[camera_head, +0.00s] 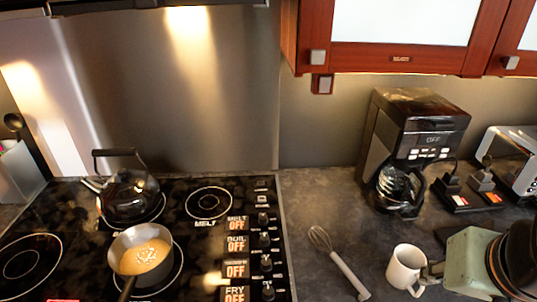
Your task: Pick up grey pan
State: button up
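The grey pan (117,245) is a small metal saucepan on the front burner of the black stove, at the lower left. It stands upright and holds a tan food with pale bits on top. Its dark handle (127,288) points toward the bottom of the picture and is cut off by the edge. My gripper is not in view, so whether it is open or shut does not show.
A dark kettle (130,195) stands on the burner behind the pan. Stove knobs (265,240) line the stove's right side. A whisk (340,262), white mug (405,268), coffee maker (415,135) and pale green object (470,262) are on the counter to the right.

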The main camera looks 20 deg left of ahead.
aim_at(123, 261)
jog(key=u, duration=2.3)
jog(key=j, duration=0.1)
